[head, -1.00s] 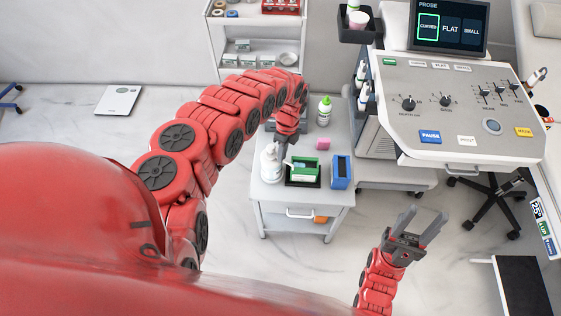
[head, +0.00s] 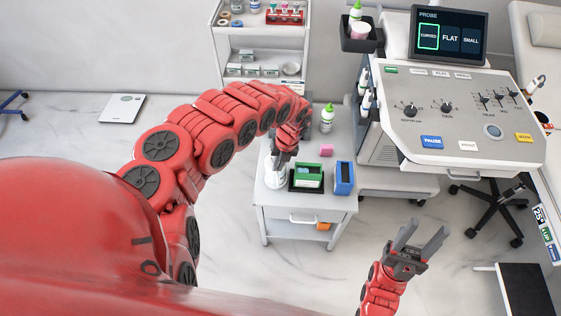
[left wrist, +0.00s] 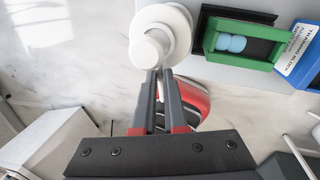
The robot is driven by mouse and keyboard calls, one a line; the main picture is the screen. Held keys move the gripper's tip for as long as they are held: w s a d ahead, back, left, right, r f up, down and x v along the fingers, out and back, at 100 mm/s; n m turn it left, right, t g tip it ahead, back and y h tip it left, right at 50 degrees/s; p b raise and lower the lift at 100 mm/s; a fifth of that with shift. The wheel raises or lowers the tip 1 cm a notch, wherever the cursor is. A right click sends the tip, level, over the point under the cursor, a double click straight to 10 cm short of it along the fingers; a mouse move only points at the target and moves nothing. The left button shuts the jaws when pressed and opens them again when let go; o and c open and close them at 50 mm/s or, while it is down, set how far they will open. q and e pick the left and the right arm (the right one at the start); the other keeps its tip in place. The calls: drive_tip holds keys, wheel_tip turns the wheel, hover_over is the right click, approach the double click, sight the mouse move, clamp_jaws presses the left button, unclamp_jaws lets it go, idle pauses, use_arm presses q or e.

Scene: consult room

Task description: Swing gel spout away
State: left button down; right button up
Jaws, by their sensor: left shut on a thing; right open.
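A white pump bottle (head: 274,180) stands at the left edge of a small grey cart (head: 320,207). My left gripper (head: 275,158) is at its top and hides much of its head. In the left wrist view the bottle's round white pump head (left wrist: 150,48) sits at the fingertips of the left gripper (left wrist: 158,72). The fingers are close together and shut on the pump's spout, which they largely cover. My right gripper (head: 424,232) is open and empty, in front of the cart to the right, over the floor.
A green box (head: 308,176) in a black tray, a blue box (head: 344,178), a pink block (head: 326,150) and a green-capped bottle (head: 327,118) share the cart. An ultrasound console (head: 450,130) stands right; a shelf (head: 262,55) stands behind.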

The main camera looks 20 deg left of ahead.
use_arm(q)
drive_tip(key=shift+s+a+m+p, duration=0.15)
drive_tip(key=shift+a+m+p, duration=0.25)
drive_tip(key=shift+m, duration=0.6)
drive_tip(key=c, duration=1)
unclamp_jaws()
drive_tip(key=shift+o, duration=0.2)
drive_tip(key=d+r+p, duration=0.3)
drive_tip(key=r+p, duration=0.2)
drive_tip(key=r, duration=1.2)
drive_tip(key=shift+w+d, duration=0.2)
drive_tip(key=shift+w, duration=0.2)
